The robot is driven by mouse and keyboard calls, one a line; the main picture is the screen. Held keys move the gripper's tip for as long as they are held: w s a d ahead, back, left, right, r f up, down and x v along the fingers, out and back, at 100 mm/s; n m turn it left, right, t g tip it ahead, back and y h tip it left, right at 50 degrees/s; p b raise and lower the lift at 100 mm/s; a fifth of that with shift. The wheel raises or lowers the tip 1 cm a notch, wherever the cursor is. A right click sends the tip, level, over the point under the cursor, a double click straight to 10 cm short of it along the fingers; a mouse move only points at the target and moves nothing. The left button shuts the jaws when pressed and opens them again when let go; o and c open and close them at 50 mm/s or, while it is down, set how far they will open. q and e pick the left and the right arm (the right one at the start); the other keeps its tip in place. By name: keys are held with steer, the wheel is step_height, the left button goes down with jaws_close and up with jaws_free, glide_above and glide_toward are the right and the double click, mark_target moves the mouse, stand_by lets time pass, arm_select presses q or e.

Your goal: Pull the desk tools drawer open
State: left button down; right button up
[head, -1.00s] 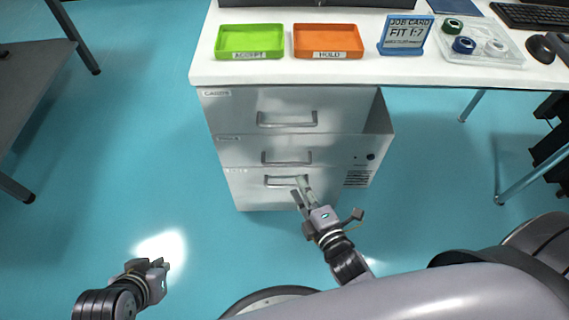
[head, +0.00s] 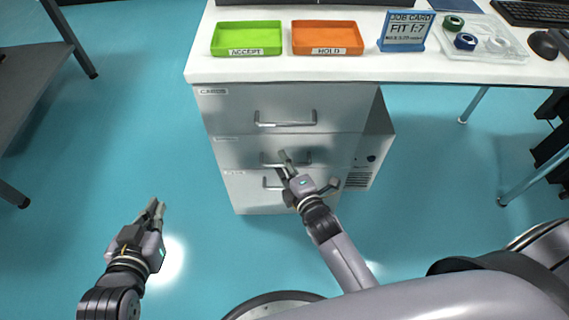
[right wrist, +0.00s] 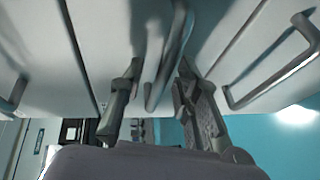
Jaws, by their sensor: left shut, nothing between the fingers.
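The grey drawer unit (head: 376,150) under the desk has three stacked drawers, all looking closed. The middle drawer (head: 235,155) has a bar handle (head: 268,160); its small label is too blurred to read now, but looked like TOOLS earlier. My right gripper (head: 284,158) is at this handle, partly covering it. In the right wrist view, the handle (right wrist: 168,55) lies between the two spread fingers of the right gripper (right wrist: 160,100), with gaps visible beside it. My left gripper (head: 157,206) is shut and empty over the floor at the lower left.
The top drawer handle (head: 286,123) and bottom drawer handle (head: 270,183) project close above and below. The white desk (head: 350,71) carries a green tray (head: 246,38), an orange tray (head: 327,37) and a job card stand (head: 405,32). The floor before the drawers is clear.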

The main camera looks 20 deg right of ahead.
steer(key=shift+c, duration=0.4)
jaws_close()
stand_by(0.4)
